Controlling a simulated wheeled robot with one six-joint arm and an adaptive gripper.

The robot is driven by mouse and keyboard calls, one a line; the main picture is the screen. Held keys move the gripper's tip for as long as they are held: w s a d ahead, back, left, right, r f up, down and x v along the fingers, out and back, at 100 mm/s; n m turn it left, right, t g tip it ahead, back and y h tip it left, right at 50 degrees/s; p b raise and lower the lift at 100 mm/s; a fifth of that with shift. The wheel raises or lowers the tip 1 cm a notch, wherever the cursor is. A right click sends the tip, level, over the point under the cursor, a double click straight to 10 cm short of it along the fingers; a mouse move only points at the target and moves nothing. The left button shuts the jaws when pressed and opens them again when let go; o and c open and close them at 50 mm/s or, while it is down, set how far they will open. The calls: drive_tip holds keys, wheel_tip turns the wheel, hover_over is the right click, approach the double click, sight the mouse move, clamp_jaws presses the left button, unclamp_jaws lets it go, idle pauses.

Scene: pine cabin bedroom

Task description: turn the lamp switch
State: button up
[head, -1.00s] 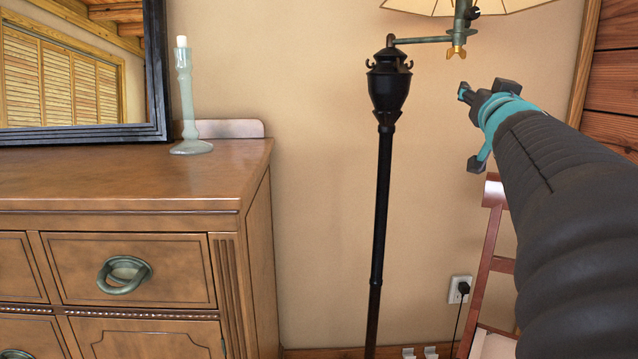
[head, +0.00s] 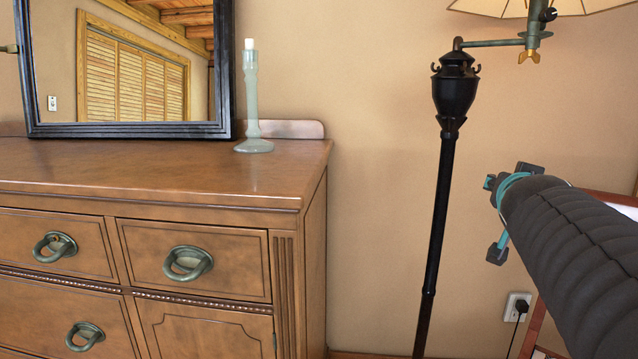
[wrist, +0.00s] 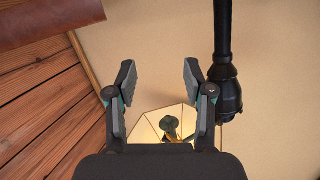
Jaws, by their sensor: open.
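The floor lamp has a black pole (head: 440,220), a side arm and a pale panelled shade (head: 590,4) cut off by the top edge of the head view. Under the shade are a small black knob (head: 548,14) and a brass wing-shaped piece (head: 528,57); I cannot tell which is the switch. My gripper (head: 503,215) is right of the pole, well below these parts and apart from them. In the wrist view my gripper (wrist: 158,82) is open and empty. The shade (wrist: 150,128) and its fittings (wrist: 171,126) show between and below the fingers, partly hidden by my gripper.
A wooden dresser (head: 230,182) stands left of the lamp, with a candlestick (head: 251,100) and a dark-framed mirror (head: 130,130) on it. A wall outlet (head: 516,306) with a plug is low right. Bare wall lies between dresser and lamp.

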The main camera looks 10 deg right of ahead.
drive_tip(key=shift+s+a+f, duration=0.25)
drive_tip(key=shift+a+f, duration=0.45)
drive_tip(key=shift+f, duration=0.2)
